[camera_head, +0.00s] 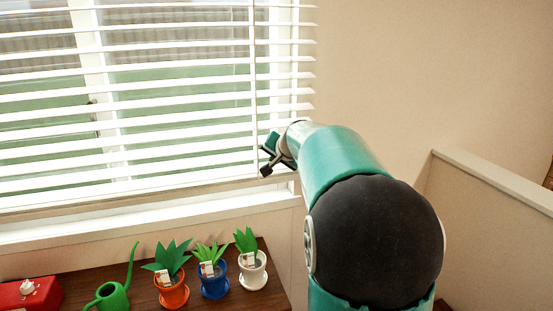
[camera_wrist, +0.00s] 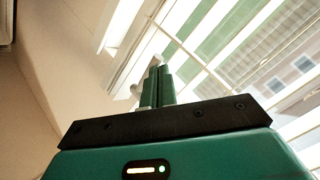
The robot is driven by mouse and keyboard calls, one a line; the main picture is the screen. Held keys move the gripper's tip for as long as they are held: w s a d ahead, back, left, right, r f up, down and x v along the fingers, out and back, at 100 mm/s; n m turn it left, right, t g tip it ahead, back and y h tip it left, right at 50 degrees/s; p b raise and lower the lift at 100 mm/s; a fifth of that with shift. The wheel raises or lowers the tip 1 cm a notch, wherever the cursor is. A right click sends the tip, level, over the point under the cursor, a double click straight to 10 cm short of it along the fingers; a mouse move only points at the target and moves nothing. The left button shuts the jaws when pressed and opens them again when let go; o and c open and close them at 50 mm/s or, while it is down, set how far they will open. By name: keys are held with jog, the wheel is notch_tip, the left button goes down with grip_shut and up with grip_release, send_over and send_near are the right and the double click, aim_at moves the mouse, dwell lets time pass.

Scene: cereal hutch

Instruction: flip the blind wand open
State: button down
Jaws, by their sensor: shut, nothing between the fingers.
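The white window blind (camera_head: 150,110) hangs across the window, with gaps between its slats. A thin dark upright line near its right side looks like the blind wand (camera_head: 252,80); its lower end is close to my gripper. My gripper (camera_head: 266,160) is in front of the blind's lower right corner. In the wrist view, the fingers of my gripper (camera_wrist: 156,75) are together, with nothing seen between them, and point toward the blind (camera_wrist: 215,55). Whether the fingers touch the wand cannot be told, and I cannot clearly pick out the wand in the wrist view.
Below the sill (camera_head: 150,222), a brown wooden top (camera_head: 215,303) holds an orange-potted plant (camera_head: 172,290), a blue-potted plant (camera_head: 213,282), a white-potted plant (camera_head: 252,272), a green watering can (camera_head: 112,296) and a red box (camera_head: 28,296). A low wall (camera_head: 490,205) stands at right.

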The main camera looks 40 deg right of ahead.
jog(key=shift+d, duration=0.15)
jog(key=shift+s+d, duration=0.15)
jog(key=shift+d, duration=0.5)
jog(key=shift+r, duration=0.1)
jog(key=s+a+r, duration=0.5)
jog(key=a+r, duration=0.2)
jog(key=r, duration=0.2)
jog(key=shift+s+a, duration=0.3)
